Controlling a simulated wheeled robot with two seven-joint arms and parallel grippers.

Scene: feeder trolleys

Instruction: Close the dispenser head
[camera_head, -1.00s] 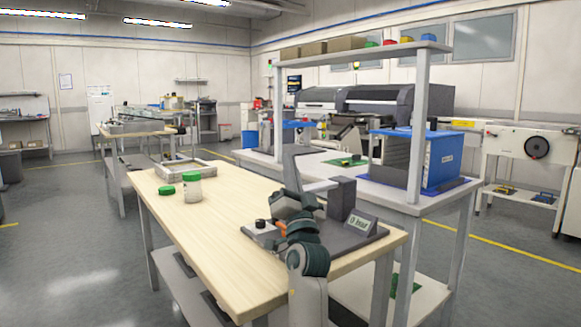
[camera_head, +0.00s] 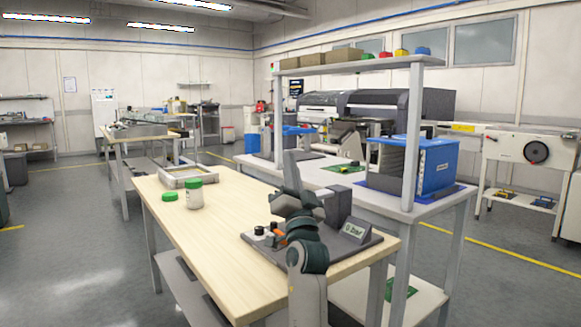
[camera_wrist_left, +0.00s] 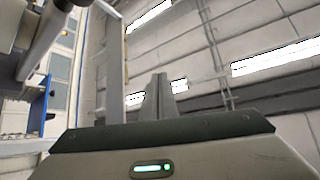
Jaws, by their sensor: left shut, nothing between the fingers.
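The dispenser is a dark unit on the wooden table, with a dark base plate (camera_head: 335,249), an upright block (camera_head: 338,205) and a small sign (camera_head: 356,230) at its right front. Its head is not clearly seen behind my left arm, so I cannot tell its angle. My left gripper (camera_head: 289,158) stands over the dispenser's left part, fingers pointing up, left of the upright block. In the left wrist view its shut, empty fingers (camera_wrist_left: 159,82) point towards the ceiling. Small knobs (camera_head: 259,231) sit at the base's left end. My right gripper is not in view.
A shelf post (camera_head: 413,140) and a blue box (camera_head: 437,165) are behind on the right. The table's left half is mostly clear.

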